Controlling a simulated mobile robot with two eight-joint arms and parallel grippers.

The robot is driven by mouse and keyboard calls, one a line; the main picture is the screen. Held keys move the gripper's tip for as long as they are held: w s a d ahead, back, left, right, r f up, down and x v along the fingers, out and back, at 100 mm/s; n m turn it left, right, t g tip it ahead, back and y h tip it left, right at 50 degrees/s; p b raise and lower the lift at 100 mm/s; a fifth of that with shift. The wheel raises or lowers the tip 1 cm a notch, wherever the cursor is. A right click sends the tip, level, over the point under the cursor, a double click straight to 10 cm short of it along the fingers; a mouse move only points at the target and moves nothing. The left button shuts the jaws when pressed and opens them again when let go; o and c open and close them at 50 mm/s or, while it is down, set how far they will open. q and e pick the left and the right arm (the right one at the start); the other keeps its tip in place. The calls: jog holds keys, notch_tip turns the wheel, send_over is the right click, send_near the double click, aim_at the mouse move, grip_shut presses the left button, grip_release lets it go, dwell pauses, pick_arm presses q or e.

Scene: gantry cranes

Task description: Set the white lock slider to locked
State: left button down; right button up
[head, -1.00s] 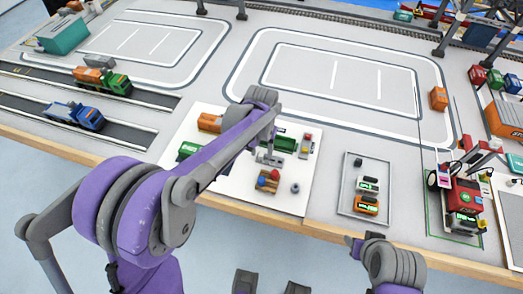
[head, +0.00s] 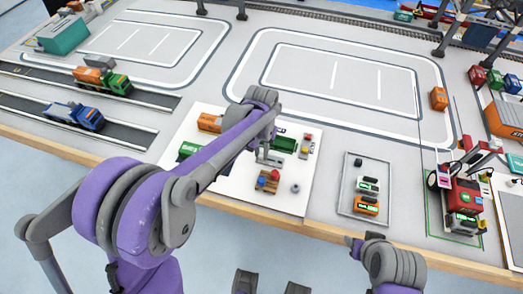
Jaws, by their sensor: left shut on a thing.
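My left gripper (head: 268,160) reaches down over the white board (head: 235,178), in front of the green container (head: 284,144). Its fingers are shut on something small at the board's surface. The white lock slider cannot be made out apart from the fingers; from the place of the grip, it is the thing held. Whether it stands at locked or unlocked is too small to tell. Of my right arm only links show at the lower right; its gripper is not in view.
On the board, a wooden block with coloured knobs (head: 267,182) and a grey round knob (head: 295,188) stand close to the gripper. A red-and-yellow control (head: 306,144) is to its right. A tray (head: 345,207) with small devices lies further right. Trucks (head: 75,116) stand at left.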

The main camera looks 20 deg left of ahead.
aim_at(275, 161)
dwell(0.8)
pick_arm(q)
jog(key=d, duration=0.4)
jog(key=shift+s+d, duration=0.1)
jog(key=shift+d, duration=0.15)
jog(key=c, duration=1.2)
grip_release()
jog(key=o, duration=0.4)
jog(key=shift+o, duration=0.2)
notch_tip(275, 161, up, 11)
jog(key=shift+p, duration=0.45)
